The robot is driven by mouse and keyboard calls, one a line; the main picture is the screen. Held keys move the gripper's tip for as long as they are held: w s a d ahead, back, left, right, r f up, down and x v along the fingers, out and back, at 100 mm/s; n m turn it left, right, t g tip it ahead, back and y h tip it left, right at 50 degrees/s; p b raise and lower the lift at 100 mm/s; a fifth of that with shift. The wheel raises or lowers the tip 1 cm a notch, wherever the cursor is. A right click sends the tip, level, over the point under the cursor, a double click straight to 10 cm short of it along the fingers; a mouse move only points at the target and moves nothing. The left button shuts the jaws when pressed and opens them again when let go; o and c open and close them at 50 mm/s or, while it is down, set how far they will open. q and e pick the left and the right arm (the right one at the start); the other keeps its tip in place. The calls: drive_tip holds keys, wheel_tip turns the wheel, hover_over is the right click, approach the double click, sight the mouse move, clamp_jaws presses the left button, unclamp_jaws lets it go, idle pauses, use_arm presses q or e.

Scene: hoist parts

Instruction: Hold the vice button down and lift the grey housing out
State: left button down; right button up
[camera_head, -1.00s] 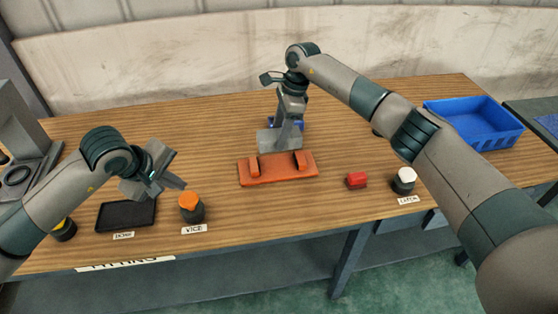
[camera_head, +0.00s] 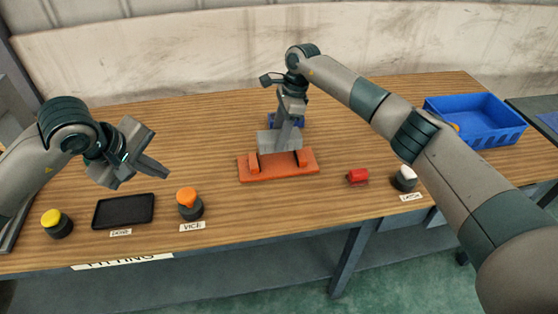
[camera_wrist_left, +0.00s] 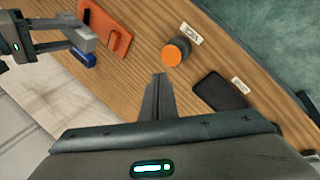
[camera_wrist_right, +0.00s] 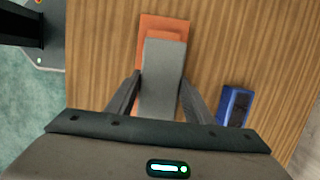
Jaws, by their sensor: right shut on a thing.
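The grey housing (camera_head: 279,141) is over the orange vice (camera_head: 278,174) at the middle of the table. I cannot tell if its underside is clear of the vice. My right gripper (camera_wrist_right: 160,92) is shut on the housing, a finger on each side in the right wrist view. The vice button (camera_head: 189,201), an orange cap on a dark base, stands behind the VICE label; it also shows in the left wrist view (camera_wrist_left: 176,53). My left gripper (camera_head: 164,172) is shut and empty, in the air left of the button and apart from it.
A black tray (camera_head: 124,211) and a yellow button (camera_head: 56,222) are left of the vice button. A red block (camera_head: 357,177) and a white button (camera_head: 405,178) are at the right. A blue bin (camera_head: 475,122) stands at the back right. A blue part (camera_wrist_right: 234,104) lies behind the vice.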

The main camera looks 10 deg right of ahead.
use_arm(q)
drive_tip(key=shift+b+v, duration=0.5)
drive_tip(key=shift+v, duration=2.05)
use_arm(e)
drive_tip(key=shift+f, duration=0.6)
